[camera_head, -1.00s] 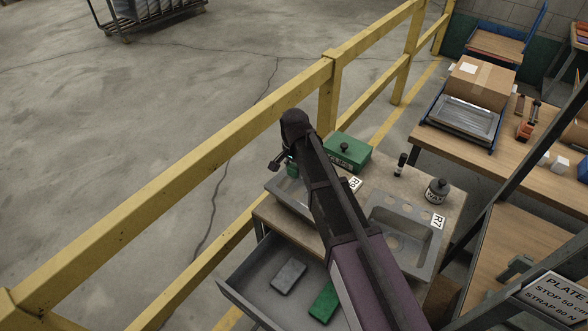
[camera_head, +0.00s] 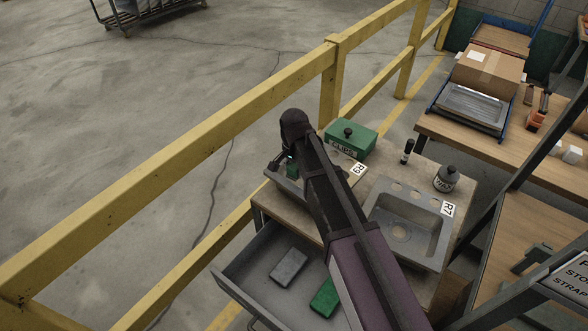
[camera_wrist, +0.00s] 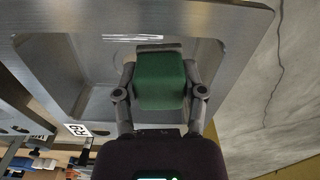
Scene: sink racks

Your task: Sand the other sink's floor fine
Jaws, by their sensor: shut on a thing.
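My gripper (camera_wrist: 158,72) is shut on a green block (camera_wrist: 160,88), held over or in the sink tagged R9 (camera_head: 300,198). In the wrist view the sink floor (camera_wrist: 92,62) is grey metal with bright streaks (camera_wrist: 133,38) just beyond the block. I cannot tell if the block touches the floor. The sink tagged R7 (camera_head: 434,231) lies right of my arm, its basin empty, with a drain and several tap holes.
An open drawer (camera_head: 245,272) below holds a grey block (camera_head: 289,267) and another green block (camera_head: 325,297). A green lidded box (camera_head: 352,143), a small black bottle (camera_head: 407,151) and a round dark jar (camera_head: 446,179) stand behind the sinks. A yellow railing (camera_head: 200,145) runs along the left.

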